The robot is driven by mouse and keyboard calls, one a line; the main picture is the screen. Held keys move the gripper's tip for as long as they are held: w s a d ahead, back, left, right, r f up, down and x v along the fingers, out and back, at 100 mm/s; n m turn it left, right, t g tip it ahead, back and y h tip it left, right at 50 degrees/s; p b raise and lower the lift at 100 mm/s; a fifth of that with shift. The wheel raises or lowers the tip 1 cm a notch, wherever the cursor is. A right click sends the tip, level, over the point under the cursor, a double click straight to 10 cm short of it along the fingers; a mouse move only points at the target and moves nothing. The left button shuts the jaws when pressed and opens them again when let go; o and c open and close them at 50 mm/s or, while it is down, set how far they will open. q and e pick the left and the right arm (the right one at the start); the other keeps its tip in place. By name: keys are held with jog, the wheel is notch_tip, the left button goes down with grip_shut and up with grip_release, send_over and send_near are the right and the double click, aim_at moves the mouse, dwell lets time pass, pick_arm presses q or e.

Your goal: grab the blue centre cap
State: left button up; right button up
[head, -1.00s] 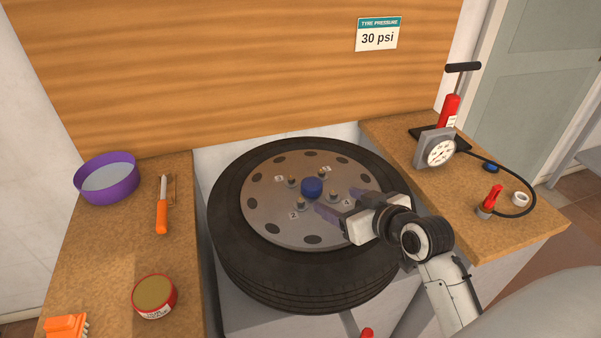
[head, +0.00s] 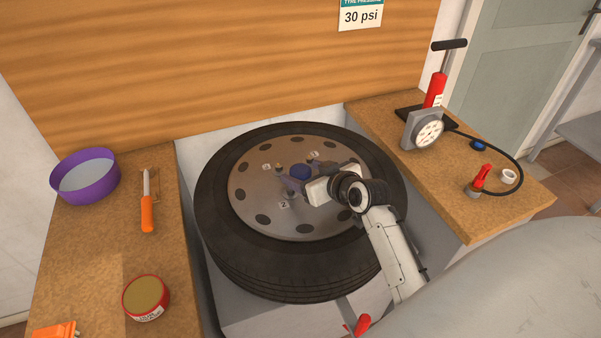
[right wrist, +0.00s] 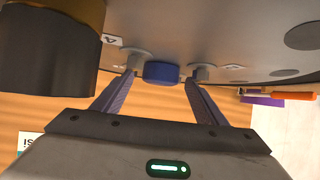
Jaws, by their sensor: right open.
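The blue centre cap (head: 300,172) sits at the middle of the grey wheel disc (head: 255,205), which lies flat inside a black tyre (head: 225,245). My right gripper (head: 292,178) is over the disc with its fingers reaching to the cap. In the right wrist view the cap (right wrist: 161,72) lies between and just beyond the two spread fingertips (right wrist: 161,80). The gripper is open; I cannot tell whether a finger touches the cap. Wheel studs with nuts (right wrist: 203,73) stand close on either side of the cap. My left gripper is not in view.
On the left bench are a purple bowl (head: 85,178), an orange-handled tool (head: 147,212) and a red tin (head: 146,298). On the right bench are a red pump (head: 436,90), a gauge (head: 428,134) and a white ring (head: 509,177). A wooden panel (head: 210,70) stands behind the tyre.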

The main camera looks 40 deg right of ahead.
jog(key=shift+w+f, duration=0.1)
jog(key=shift+w, duration=0.1)
jog(key=c, duration=1.1)
